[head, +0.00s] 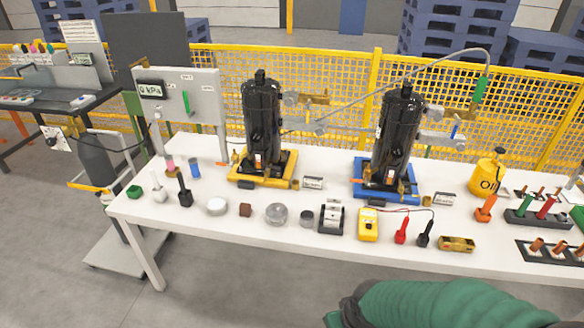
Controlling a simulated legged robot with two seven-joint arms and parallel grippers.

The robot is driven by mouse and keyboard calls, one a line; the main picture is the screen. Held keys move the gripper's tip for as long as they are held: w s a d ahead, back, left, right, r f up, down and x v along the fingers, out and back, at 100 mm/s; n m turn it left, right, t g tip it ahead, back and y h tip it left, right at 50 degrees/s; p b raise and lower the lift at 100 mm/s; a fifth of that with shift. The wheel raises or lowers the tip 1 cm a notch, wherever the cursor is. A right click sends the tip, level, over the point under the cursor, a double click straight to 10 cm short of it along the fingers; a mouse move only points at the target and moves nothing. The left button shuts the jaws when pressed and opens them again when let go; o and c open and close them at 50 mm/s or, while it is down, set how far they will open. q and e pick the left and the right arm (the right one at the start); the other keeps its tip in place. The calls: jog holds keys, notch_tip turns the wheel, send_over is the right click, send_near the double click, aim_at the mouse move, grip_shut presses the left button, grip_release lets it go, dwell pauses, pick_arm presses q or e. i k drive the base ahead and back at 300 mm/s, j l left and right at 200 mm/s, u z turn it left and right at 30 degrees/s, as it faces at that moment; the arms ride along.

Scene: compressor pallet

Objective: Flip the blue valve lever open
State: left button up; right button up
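A small blue lever (455,130) sits on the valve fitting to the right of the right black compressor (398,135). It looks close to upright with a slight tilt; its exact angle to the pipe is too small to tell. A green lever or handle (481,88) sits higher, near the hose end above the blue lever. The right compressor stands on a blue base (372,190). Neither gripper shows. A green ribbed part of my arm fills the bottom right, in front of the table.
A white table (250,222) carries the left compressor (262,115) on a yellow base, a yellow oil can (488,172), a yellow meter (368,225) and several small items along its front. A grey hose (430,65) arches over the right compressor. A yellow mesh fence (340,75) stands behind.

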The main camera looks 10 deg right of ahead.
aim_at(458, 119)
jog(key=i+l+u, duration=0.15)
jog(key=l+u, duration=0.2)
jog(key=l, duration=1.2)
jog(key=l+u, duration=0.35)
jog(key=l, duration=1.7)
jog(key=k+l, duration=0.1)
jog(key=l, duration=0.4)
